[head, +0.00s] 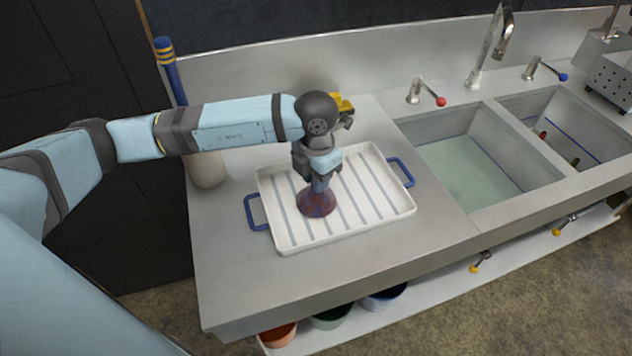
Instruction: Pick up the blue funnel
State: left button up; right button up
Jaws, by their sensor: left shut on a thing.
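My left gripper (320,184) points down over the white ribbed tray (281,242) and is shut on a funnel. The funnel (317,204) looks translucent, bluish at the top and dark reddish-purple at its wide lower part. Its wide end faces down, at or just above the tray's ribs; I cannot tell whether it touches them. The gripper hides the funnel's upper part. My right gripper is not in view.
The tray has blue handles and lies on the steel counter (235,285). A sink basin with water (465,165) is to the right, with a tall faucet (489,45) behind. A blue-handled tool (168,70) stands at left. Coloured buckets (330,317) sit below the counter.

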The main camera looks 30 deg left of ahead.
pick_arm(q)
notch_tip(320, 180, up, 19)
jog(key=shift+r+b, duration=0.15)
jog(key=shift+b, duration=0.2)
dwell(0.4)
